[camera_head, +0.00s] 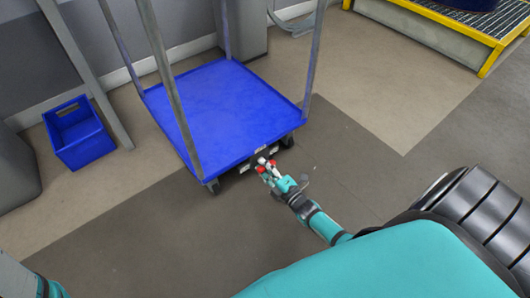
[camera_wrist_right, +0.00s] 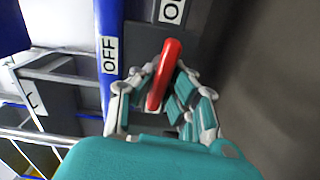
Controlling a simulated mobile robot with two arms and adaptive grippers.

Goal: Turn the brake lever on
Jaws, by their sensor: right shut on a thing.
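The red brake lever (camera_wrist_right: 166,70) stands between my right gripper's fingers in the right wrist view. My right gripper (camera_head: 267,167) is at the near edge of the blue cart (camera_head: 222,105), and its fingers (camera_wrist_right: 165,92) are shut on the lever. The lever's upper end lies just below a partly cut-off label starting with "O" (camera_wrist_right: 172,10), to the right of the "OFF" label (camera_wrist_right: 109,55). The fingers hide part of the lever's lower end. My left gripper is not in view.
The cart has upright grey posts and wheels. A blue bin (camera_head: 78,134) sits on the floor at the left. A yellow-edged platform (camera_head: 455,22) stands at the upper right. The floor right of the cart is clear.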

